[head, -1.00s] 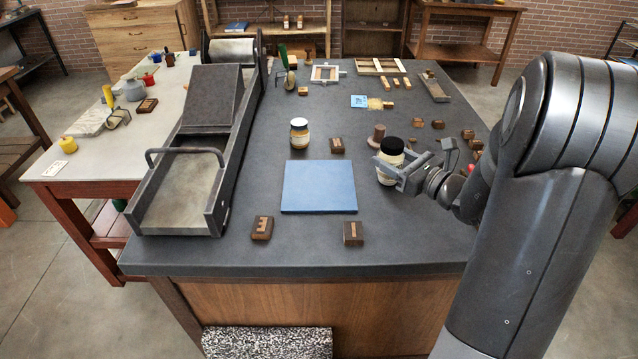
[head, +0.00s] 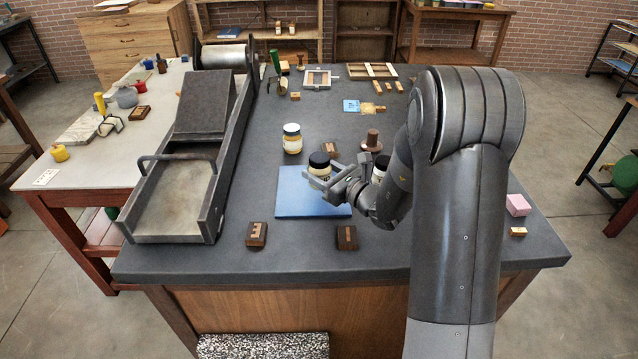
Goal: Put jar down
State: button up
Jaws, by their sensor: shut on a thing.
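My gripper (head: 328,182) is shut on a jar with a black lid and pale contents (head: 319,165). The jar is upright over the back right part of the blue board (head: 300,198). I cannot tell whether its base touches the board, since the fingers hide its lower part. A third jar with a dark lid (head: 381,166) stands to the right, partly hidden by my arm.
A grey press (head: 190,160) lies along the left of the dark table. Wooden blocks stand in front of the board, left (head: 256,234) and right (head: 346,237), and one behind it (head: 329,148). A brown peg (head: 372,140) stands near the third jar. The board's front left is clear.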

jog(key=shift+a+f, duration=0.2)
jog(key=shift+f, duration=1.95)
jog(key=shift+f, duration=0.15)
jog(key=o, duration=1.1)
